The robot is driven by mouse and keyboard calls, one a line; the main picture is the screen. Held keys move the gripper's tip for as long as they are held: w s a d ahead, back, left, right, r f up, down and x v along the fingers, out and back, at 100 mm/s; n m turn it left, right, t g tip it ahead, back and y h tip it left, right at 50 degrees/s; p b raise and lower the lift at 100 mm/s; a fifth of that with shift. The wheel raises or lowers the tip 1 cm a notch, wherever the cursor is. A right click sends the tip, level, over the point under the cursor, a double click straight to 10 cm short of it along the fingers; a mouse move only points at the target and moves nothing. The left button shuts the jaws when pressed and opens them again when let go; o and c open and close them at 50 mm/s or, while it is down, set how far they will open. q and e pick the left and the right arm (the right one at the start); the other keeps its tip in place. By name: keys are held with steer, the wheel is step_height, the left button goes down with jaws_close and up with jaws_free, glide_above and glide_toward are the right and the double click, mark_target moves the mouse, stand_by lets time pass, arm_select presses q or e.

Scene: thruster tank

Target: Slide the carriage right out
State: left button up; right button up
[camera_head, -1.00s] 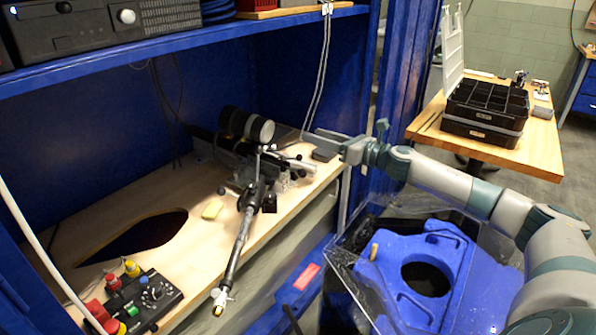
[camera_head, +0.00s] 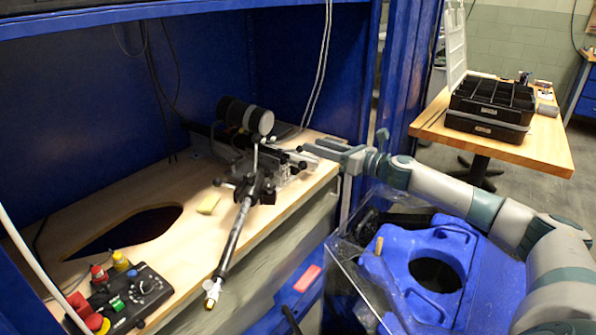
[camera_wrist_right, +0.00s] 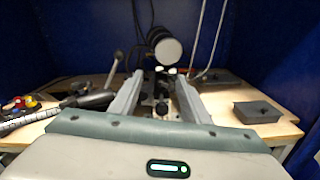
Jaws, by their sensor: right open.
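The carriage assembly (camera_head: 262,172) is a dark metal mechanism with clamps and knobs on a rail on the wooden bench. A black cylinder with a pale end face (camera_head: 245,117) is mounted above it. My right gripper (camera_head: 306,151) is at the right end of the assembly. In the right wrist view my right gripper (camera_wrist_right: 158,97) has its two fingers apart. A dark round knob (camera_wrist_right: 162,109) on the assembly shows between them. I cannot tell whether the fingers touch it. My left gripper is out of view.
A dark rod with a brass tip (camera_head: 232,240) juts over the bench's front edge. A control box with coloured knobs (camera_head: 130,298) is at front left. A blue moulded part (camera_head: 470,262) sits in a clear tank below my right arm. Black organisers (camera_head: 489,107) stand on another table.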

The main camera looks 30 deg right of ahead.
mark_target(304, 166)
steer(key=shift+f, duration=0.15)
stand_by(0.3)
step_height(304, 166, down, 8)
steer(key=shift+x, duration=3.75)
steer(key=shift+c, duration=0.6)
jaws_close()
